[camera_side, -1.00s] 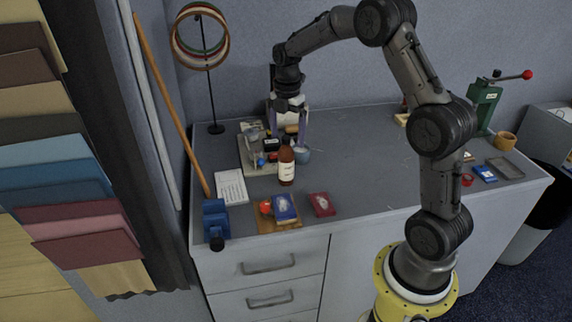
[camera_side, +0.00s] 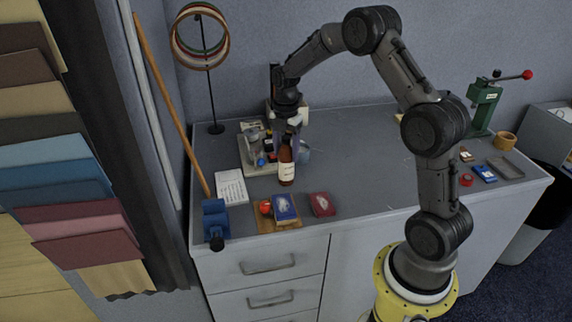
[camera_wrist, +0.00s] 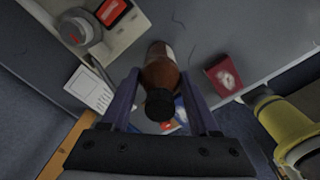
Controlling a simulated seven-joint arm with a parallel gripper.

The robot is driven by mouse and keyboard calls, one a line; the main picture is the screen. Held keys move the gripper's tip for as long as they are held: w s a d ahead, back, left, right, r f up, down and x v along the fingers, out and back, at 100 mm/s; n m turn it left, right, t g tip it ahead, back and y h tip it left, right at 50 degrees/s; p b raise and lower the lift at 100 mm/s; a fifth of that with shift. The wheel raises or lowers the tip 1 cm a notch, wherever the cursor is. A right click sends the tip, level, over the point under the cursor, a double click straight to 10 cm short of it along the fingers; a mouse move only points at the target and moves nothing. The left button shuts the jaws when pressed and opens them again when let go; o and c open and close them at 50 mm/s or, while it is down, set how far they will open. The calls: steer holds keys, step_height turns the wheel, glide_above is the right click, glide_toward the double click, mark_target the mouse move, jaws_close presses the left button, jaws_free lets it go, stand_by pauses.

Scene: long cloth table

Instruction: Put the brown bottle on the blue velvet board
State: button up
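The brown bottle (camera_side: 286,170), with a pale label, stands upright on the grey table. In the wrist view the bottle (camera_wrist: 161,72) is seen from above, its dark cap towards me. My gripper (camera_side: 287,148) is over the bottle's top, pointing down. In the wrist view the fingers of my gripper (camera_wrist: 161,80) are open, one on each side of the bottle, with gaps visible. The blue board (camera_side: 285,206), with a pale mark on it, lies near the front edge of the table; in the wrist view it is mostly hidden behind the bottle and a finger.
A dark red board (camera_side: 322,204) lies right of the blue one. A red-orange round item (camera_side: 265,208) is left of it. A white card (camera_side: 231,187), a blue clamp-like tool (camera_side: 215,220) and a grey tray of items (camera_side: 247,160) are leftward. The table's middle right is clear.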

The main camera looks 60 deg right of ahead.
jaws_close()
steer(key=shift+r, duration=0.1)
stand_by(0.3)
